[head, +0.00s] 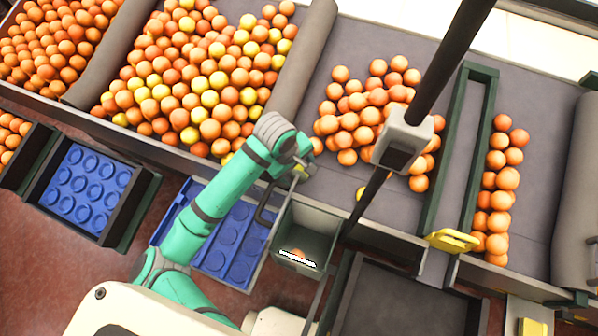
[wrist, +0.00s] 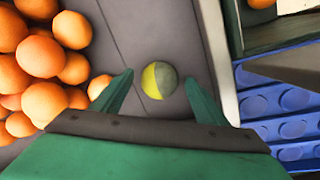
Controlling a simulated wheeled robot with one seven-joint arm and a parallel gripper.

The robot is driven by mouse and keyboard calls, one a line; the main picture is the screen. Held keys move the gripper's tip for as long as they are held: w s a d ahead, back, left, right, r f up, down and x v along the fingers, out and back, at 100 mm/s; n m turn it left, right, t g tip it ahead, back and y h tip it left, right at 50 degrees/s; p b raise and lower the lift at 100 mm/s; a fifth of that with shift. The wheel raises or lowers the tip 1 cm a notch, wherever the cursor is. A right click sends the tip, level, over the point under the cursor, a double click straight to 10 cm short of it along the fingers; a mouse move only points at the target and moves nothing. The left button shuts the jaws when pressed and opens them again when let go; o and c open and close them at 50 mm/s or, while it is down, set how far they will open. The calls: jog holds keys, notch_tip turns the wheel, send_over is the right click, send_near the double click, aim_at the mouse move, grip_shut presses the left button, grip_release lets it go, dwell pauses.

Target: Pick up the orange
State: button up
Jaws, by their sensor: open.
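My gripper (head: 303,170) hangs at the near edge of the grey sorting belt. In the wrist view its two green fingers (wrist: 160,77) are spread and hold nothing. A round fruit (wrist: 157,80), half yellow and half grey-green, shows between the fingertips; I cannot tell the height gap to it. It seems to be the yellow fruit (head: 361,193) lying alone in the head view, partly behind a dark pole. A loose group of oranges (head: 352,122) lies on the belt beyond my gripper; several oranges (wrist: 42,57) crowd left of the left finger in the wrist view.
A small grey-green bin (head: 318,243) with one orange (head: 297,253) inside stands below the belt edge. A blue tray (head: 232,240) is left of it. A dark pole with a grey box (head: 403,138) crosses above the belt. A green divider (head: 458,150) stands to the right.

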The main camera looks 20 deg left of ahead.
aim_at(297, 170)
jog(key=shift+w, duration=0.1)
jog(key=c, duration=1.2)
jog(key=shift+a, duration=0.25)
jog(key=shift+d+r, duration=0.2)
jog(key=shift+r, duration=0.05)
jog(key=v, duration=0.3)
jog(key=w+v, duration=0.1)
jog(key=v, duration=0.2)
jog(key=d+v, duration=0.1)
jog(key=v, duration=0.2)
jog(key=shift+w+r, duration=0.25)
jog(key=shift+r, duration=0.15)
